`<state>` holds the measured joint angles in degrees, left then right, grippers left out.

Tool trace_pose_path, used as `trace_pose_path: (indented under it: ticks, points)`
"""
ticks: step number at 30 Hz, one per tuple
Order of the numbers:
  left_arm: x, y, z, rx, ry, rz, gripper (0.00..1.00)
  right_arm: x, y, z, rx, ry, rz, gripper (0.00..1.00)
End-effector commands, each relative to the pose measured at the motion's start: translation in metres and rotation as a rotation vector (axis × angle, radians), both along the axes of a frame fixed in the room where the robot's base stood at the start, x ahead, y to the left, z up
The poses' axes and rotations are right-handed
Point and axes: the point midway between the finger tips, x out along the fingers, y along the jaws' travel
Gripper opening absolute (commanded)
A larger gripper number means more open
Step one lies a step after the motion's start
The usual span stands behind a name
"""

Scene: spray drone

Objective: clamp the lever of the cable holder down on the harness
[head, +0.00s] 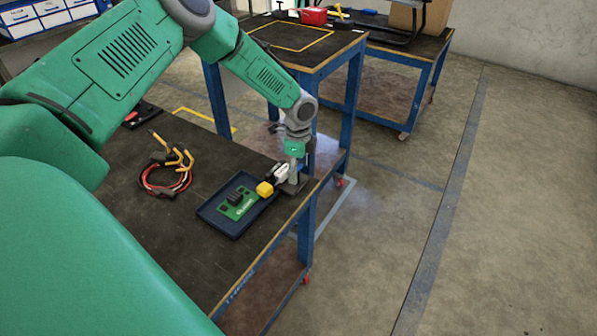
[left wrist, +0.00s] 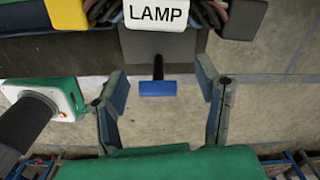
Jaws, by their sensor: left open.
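The cable holder (head: 293,184) stands at the right edge of the near table. Its lever ends in a blue crossbar (left wrist: 157,89), which shows in the left wrist view on a dark stem. The harness has a white LAMP label (left wrist: 156,15) and a yellow connector (head: 265,189) at the holder. Dark and coloured wires show on both sides of the label. My left gripper (left wrist: 160,84) is open, its fingers apart with the blue crossbar between them in the picture; I see no contact. In the head view it comes down over the holder. My right gripper is not in view.
A dark blue tray (head: 213,214) with a green circuit board (head: 239,205) lies beside the holder. A coil of red, black and yellow cables (head: 165,178) lies further left. Another blue-framed table (head: 270,50) stands behind. Floor on the right is clear.

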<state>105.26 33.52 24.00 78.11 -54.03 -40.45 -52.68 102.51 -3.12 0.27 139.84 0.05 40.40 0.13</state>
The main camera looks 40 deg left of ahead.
Motion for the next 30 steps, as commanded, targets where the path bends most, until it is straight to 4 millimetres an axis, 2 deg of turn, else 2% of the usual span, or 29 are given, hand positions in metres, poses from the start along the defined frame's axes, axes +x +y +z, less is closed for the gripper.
trace_pose_path:
  ticks: [11,15,16,25,30]
  points:
    - [0.000,0.000,-0.005,-0.001,0.000,0.000,0.58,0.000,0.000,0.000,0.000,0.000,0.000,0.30]
    - [0.000,0.000,-0.006,-0.001,0.000,0.001,0.09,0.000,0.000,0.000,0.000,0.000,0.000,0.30]
    - [0.000,0.000,-0.006,-0.001,0.000,0.001,0.03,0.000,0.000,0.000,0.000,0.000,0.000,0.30]
    - [0.000,0.004,-0.007,-0.041,-0.004,0.007,0.02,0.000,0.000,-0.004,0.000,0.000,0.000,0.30]
    - [0.000,0.014,-0.012,-0.189,-0.024,0.014,0.02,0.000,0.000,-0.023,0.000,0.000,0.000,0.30]
